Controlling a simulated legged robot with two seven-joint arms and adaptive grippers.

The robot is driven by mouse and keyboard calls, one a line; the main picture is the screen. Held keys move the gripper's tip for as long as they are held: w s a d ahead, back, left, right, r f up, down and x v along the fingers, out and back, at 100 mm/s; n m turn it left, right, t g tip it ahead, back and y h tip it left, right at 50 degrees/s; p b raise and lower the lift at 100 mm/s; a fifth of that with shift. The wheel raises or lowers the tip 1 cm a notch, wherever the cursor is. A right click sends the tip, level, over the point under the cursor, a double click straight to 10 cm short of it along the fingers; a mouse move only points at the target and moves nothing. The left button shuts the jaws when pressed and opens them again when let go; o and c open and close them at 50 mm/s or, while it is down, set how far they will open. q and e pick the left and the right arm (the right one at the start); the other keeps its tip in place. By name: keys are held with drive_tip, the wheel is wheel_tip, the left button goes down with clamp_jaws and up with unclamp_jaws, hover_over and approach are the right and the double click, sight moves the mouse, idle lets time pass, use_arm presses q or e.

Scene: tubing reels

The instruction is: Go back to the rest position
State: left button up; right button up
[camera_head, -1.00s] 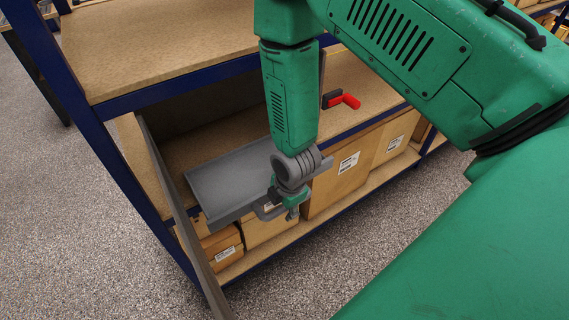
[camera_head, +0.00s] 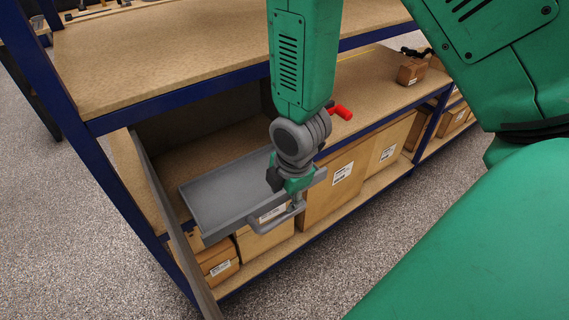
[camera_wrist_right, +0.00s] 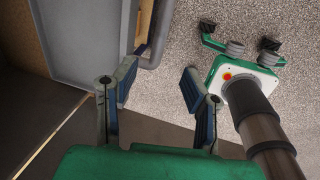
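My right gripper (camera_head: 287,187) hangs from the green arm at the front of a grey metal drawer or tray (camera_head: 215,195). The drawer's grey bar handle (camera_head: 283,223) shows just below and beside the gripper. In the right wrist view the two blue-padded fingers (camera_wrist_right: 158,92) stand apart with nothing between their pads. The handle (camera_wrist_right: 157,40) lies beyond the left finger there, beside the tray (camera_wrist_right: 85,35). Whether a finger touches the handle cannot be told. My left gripper is in neither view.
The tray sits out from a blue-framed shelf (camera_head: 170,55) with wooden boards. Cardboard boxes (camera_head: 335,185) stand on the lower board. A red-handled object (camera_head: 342,111) and a small box (camera_head: 411,71) are on the middle board. Speckled floor (camera_head: 365,245) in front is clear.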

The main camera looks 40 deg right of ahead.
idle(0.3)
drive_tip(key=s+f+m+g+b, duration=0.1)
drive_tip(key=s+f+m+b, duration=0.5)
drive_tip(key=s+f+m, duration=1.1)
wheel_tip(320, 180, down, 3)
drive_tip(key=shift+d+r+g, duration=0.1)
drive_tip(key=shift+d+g, duration=0.1)
drive_tip(key=shift+g, duration=0.1)
